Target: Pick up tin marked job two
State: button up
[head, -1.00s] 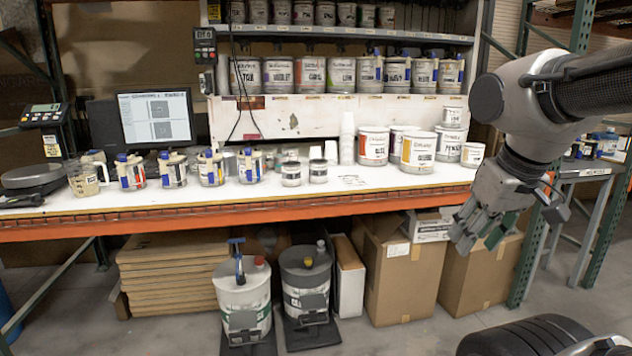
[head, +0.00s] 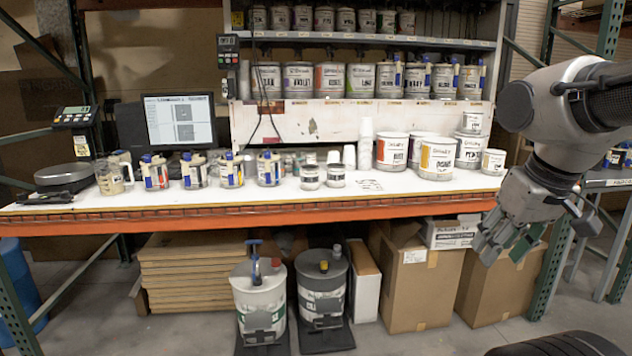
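Two small tins stand side by side near the front of the white bench (head: 450,190): a left small tin (head: 310,177) and a right small tin (head: 336,176). Both have pale labels with dark print too small to read, so I cannot tell which is marked job two. My gripper (head: 503,246) hangs at the right, in front of the bench edge and well apart from the tins. Its fingers point down and look spread, with nothing seen between them.
Several colorant pitchers (head: 230,171) stand left of the small tins. Larger tins (head: 391,151) and white cups (head: 365,150) stand to the right. Full shelves (head: 370,103) rise behind. Cardboard boxes (head: 420,288) and two drums (head: 260,300) sit under the bench.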

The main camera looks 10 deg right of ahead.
aim_at(336, 171)
jog(key=i+l, duration=0.2)
jog(key=i, duration=0.25)
jog(key=i+l, duration=0.2)
jog(key=i, duration=0.3)
jog(key=i+l, duration=0.2)
jog(key=i, duration=0.25)
jog(key=i+l, duration=0.15)
jog(key=i, duration=0.3)
jog(key=i+l, duration=0.2)
jog(key=i, duration=0.3)
jog(key=j, duration=0.55)
jog(key=k+j+z, duration=0.15)
jog(key=j, duration=1)
jog(key=k+j+z, duration=0.1)
jog(key=j, duration=0.5)
jog(key=k+j, duration=0.15)
jog(key=j, duration=0.4)
jog(key=k+j+z, duration=0.15)
jog(key=j, duration=0.4)
jog(key=k+j, duration=0.1)
jog(key=j, duration=0.45)
jog(key=k+j+z, duration=0.1)
jog(key=j, duration=0.45)
